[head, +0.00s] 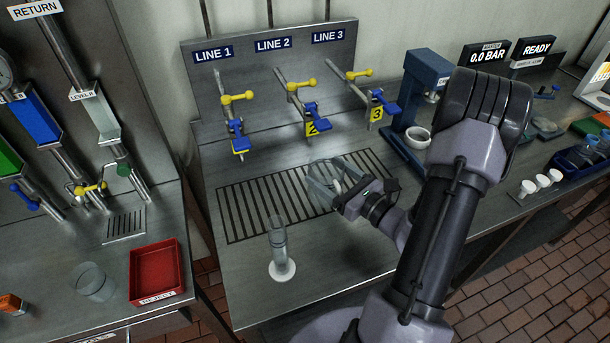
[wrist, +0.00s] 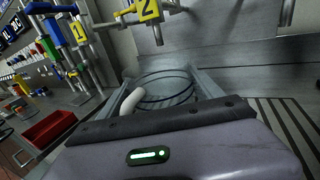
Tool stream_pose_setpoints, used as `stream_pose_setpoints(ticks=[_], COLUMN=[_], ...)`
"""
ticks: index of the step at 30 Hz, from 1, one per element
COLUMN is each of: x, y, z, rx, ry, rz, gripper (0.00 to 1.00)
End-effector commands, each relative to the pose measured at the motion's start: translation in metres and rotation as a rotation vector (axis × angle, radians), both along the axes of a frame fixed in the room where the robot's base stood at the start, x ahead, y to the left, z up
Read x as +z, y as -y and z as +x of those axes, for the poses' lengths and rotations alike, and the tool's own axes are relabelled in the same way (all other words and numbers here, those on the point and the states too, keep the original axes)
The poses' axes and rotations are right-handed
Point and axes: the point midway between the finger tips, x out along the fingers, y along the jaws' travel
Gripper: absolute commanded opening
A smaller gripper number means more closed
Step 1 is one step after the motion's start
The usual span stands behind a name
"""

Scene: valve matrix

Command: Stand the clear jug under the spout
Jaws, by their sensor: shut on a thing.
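The clear jug (head: 322,172) is between the fingers of my gripper (head: 335,187), over the slotted drain grate (head: 250,211). In the wrist view, the jug (wrist: 165,88) shows as a clear round rim with a pale handle (wrist: 131,101), and my gripper (wrist: 162,88) is shut on it. The line 2 spout (head: 311,128), tagged with a yellow 2, is above and behind the jug in the head view. The line 1 spout (head: 238,150) is left and the line 3 spout (head: 374,118) is right. I cannot tell whether the jug's base touches the grate.
A clear cylinder on a white base (head: 281,250) stands in front of the grate. A red reject tray (head: 156,270) and a clear beaker (head: 95,284) are on the left bench. A blue press-like stand (head: 424,95) is right of line 3. The grate's left part is clear.

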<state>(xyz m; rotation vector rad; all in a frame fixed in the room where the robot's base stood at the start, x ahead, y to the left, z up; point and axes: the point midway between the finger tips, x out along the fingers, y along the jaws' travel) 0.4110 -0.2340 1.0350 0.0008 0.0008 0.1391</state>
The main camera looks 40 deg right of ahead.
Motion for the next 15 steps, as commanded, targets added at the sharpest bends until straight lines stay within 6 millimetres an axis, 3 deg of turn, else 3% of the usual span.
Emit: stream_pose_setpoints(ticks=[3, 6, 12, 15], x=[-0.004, -0.005, -0.007, -0.035], y=[0.000, 0.000, 0.001, 0.002], z=[0.032, 0.050, 0.073, 0.073], rx=[0.004, 0.002, 0.001, -0.001], ry=[0.000, 0.001, 0.001, -0.001], rz=[-0.002, -0.001, 0.000, 0.003], gripper=[0.26, 0.26, 0.26, 0.26])
